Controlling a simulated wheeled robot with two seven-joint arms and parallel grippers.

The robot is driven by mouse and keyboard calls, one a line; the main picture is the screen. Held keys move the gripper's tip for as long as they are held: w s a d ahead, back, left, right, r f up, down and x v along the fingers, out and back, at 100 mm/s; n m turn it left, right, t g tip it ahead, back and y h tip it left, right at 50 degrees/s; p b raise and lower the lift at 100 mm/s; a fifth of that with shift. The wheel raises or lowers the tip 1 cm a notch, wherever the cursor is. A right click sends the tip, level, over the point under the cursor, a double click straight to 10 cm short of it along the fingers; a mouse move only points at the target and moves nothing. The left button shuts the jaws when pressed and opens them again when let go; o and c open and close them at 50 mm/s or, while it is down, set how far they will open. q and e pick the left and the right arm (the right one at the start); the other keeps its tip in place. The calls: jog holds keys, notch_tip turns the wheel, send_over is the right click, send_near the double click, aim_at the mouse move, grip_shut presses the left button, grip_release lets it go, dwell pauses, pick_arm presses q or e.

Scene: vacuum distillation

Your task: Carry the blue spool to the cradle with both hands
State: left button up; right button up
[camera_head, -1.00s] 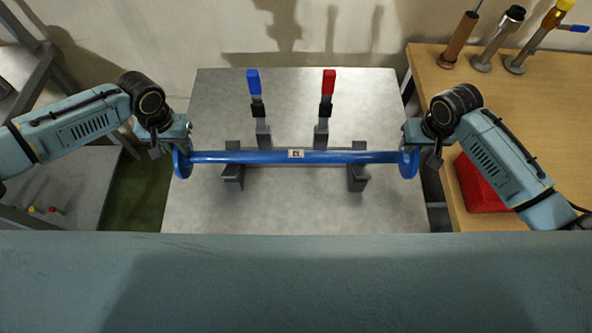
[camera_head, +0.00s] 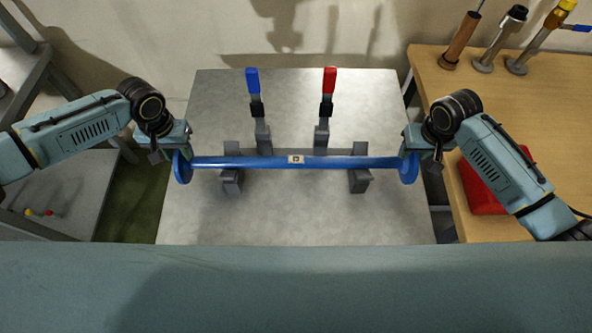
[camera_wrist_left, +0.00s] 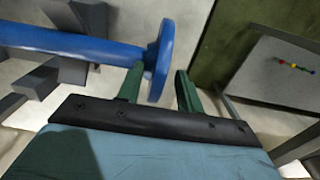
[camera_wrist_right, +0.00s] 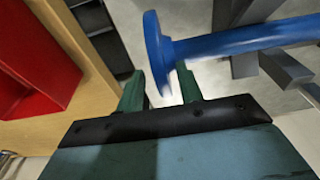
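The blue spool (camera_head: 245,162) is a long tube with a round flange at each end and a small pale tag in the middle. It lies level across the grey cradle (camera_head: 359,182), apparently a little above its two supports. My left gripper (camera_head: 178,152) straddles the left flange, which also shows between its green fingers in the left wrist view (camera_wrist_left: 162,55). My right gripper (camera_head: 414,152) straddles the right flange, seen between its fingers in the right wrist view (camera_wrist_right: 154,45). Contact between tube and cradle is hidden.
Clamps with a blue handle (camera_head: 253,82) and a red handle (camera_head: 329,82) stand upright behind the spool on the metal table (camera_head: 300,220). A wooden bench (camera_head: 440,100) with a red bin (camera_head: 484,190) and upright tools is at the right. A shelf stands at the left.

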pick_arm(q)
jog(key=shift+r, duration=0.15)
pick_arm(e)
jog(key=shift+r, duration=0.25)
pick_arm(q)
notch_tip(320, 180, up, 12)
pick_arm(e)
notch_tip(320, 180, up, 11)
jog(key=s, duration=0.2)
jog(key=shift+r, duration=0.2)
pick_arm(q)
jog(key=shift+s+f, duration=0.15)
jog(key=shift+f, duration=0.05)
pick_arm(e)
jog(key=shift+f, duration=0.1)
